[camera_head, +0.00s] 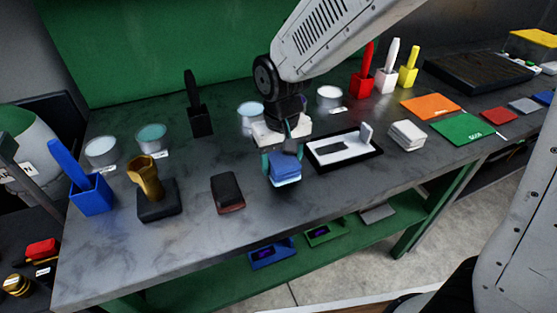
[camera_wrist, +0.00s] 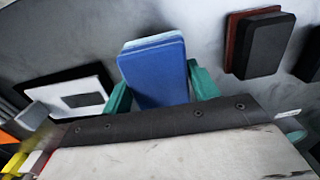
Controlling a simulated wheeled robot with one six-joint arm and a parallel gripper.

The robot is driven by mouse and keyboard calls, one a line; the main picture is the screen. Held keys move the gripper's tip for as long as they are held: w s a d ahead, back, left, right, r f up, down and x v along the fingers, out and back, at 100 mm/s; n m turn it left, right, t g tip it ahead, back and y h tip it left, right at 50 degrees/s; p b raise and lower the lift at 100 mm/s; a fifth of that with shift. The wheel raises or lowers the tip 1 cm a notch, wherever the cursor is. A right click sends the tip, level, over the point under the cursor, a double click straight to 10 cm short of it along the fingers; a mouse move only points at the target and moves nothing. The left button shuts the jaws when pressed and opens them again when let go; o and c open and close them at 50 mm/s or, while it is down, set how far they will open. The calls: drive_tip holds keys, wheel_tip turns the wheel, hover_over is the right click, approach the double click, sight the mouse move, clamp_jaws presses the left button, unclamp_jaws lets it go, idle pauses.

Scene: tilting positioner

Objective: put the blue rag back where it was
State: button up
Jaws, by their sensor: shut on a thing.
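A folded blue rag (camera_head: 285,168) with a paler blue layer is held in my gripper (camera_head: 284,160), over the middle front of the grey table. In the wrist view the blue rag (camera_wrist: 156,72) sits between the two green fingers of my gripper (camera_wrist: 160,88), which are shut on it. I cannot tell whether its underside touches the table. On the right of the table lie an orange cloth (camera_head: 431,105), a green cloth (camera_head: 468,130) and small folded red (camera_head: 499,115), grey (camera_head: 523,105) and blue (camera_head: 544,97) pieces.
A black and red block (camera_head: 228,190) lies to the left. Metal cups (camera_head: 152,138) stand behind. The table's front edge is close.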

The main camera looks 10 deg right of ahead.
drive_tip(key=shift+w+f, duration=0.1)
drive_tip(key=shift+w, duration=0.05)
drive_tip(key=shift+a+f, duration=0.15)
drive_tip(key=shift+f, duration=1.55)
drive_tip(key=shift+f, duration=0.2)
drive_tip(key=o, duration=0.9)
drive_tip(key=shift+o, duration=0.2)
drive_tip(key=shift+r, duration=0.2)
